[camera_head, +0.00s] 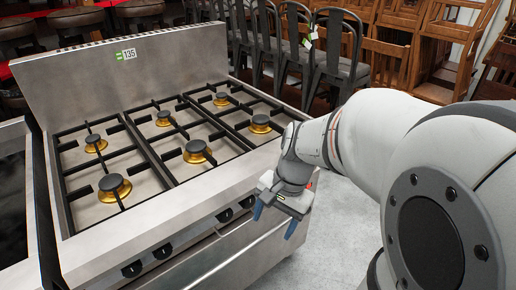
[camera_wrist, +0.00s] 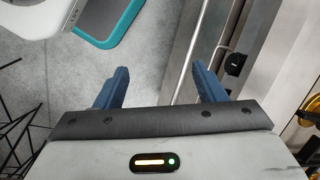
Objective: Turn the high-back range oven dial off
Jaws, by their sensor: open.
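The high-back range (camera_head: 130,70) is a steel cooker with several brass burners under black grates. Black dials sit along its front panel, two at the lower left (camera_head: 146,260) and two farther right (camera_head: 236,208), nearer my gripper. I cannot tell which is the oven dial or read any setting. My gripper (camera_head: 275,222) is open and empty, in front of the range's right end, apart from the dials. In the wrist view, its blue fingers (camera_wrist: 160,68) point over the floor beside a long steel handle bar. A black dial (camera_wrist: 235,63) shows right of the fingers.
Another steel appliance (camera_head: 15,200) stands close at the left. Dark metal chairs (camera_head: 338,62) and stacked wooden chairs (camera_head: 445,45) stand behind the range. Grey floor (camera_head: 325,195) is open at the range's right. The handle bar (camera_wrist: 185,58) runs along the range front near my fingers.

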